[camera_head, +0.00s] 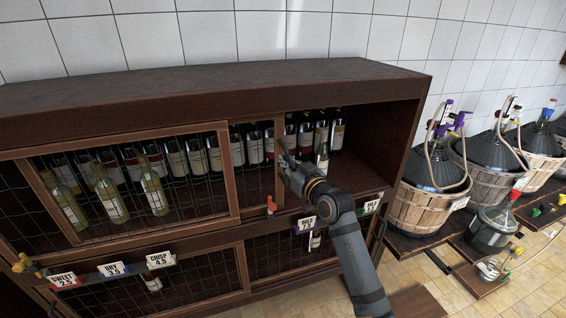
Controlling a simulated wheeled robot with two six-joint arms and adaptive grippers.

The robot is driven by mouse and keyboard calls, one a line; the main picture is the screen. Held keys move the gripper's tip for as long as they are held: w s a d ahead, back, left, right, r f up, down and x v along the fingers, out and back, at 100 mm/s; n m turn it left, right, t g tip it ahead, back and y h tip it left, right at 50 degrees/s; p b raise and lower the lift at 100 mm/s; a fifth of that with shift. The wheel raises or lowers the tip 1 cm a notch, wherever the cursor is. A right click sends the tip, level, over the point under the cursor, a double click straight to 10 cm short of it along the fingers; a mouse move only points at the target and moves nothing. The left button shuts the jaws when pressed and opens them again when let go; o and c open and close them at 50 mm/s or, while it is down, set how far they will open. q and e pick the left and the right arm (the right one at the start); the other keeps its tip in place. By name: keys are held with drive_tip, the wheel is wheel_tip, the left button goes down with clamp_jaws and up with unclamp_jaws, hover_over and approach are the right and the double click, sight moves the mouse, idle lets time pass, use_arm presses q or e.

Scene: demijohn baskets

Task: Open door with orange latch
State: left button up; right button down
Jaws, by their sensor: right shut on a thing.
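An orange latch (270,205) sits at the lower part of a mesh door in the dark wooden cabinet (200,85). The upright wooden edge of that door (280,130) stands near the middle of the upper shelf. My right gripper (284,160) is at this edge, above and a little right of the latch, and is shut on the door edge. Its fingertips are small and partly hidden. The upper compartment right of the door edge is uncovered, with bottles (322,158) at its back. My left gripper is not in view.
Another mesh door (232,185) covers bottles at left. Price tags (160,260) and a yellow latch (27,265) line the cabinet front. Demijohns in wicker baskets (418,208) stand at right. Tiled floor shows at lower right.

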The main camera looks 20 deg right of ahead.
drive_tip(key=c, duration=1.6)
unclamp_jaws()
drive_tip(key=shift+s+d+f, duration=0.1)
drive_tip(key=shift+d+f, duration=0.05)
drive_tip(key=shift+f, duration=0.25)
drive_tip(key=shift+o, duration=1.1)
drive_tip(key=shift+s+r, duration=0.2)
drive_tip(key=shift+r, duration=0.1)
drive_tip(key=shift+w, duration=0.1)
drive_tip(key=v, duration=1.2)
drive_tip(key=shift+r, duration=0.1)
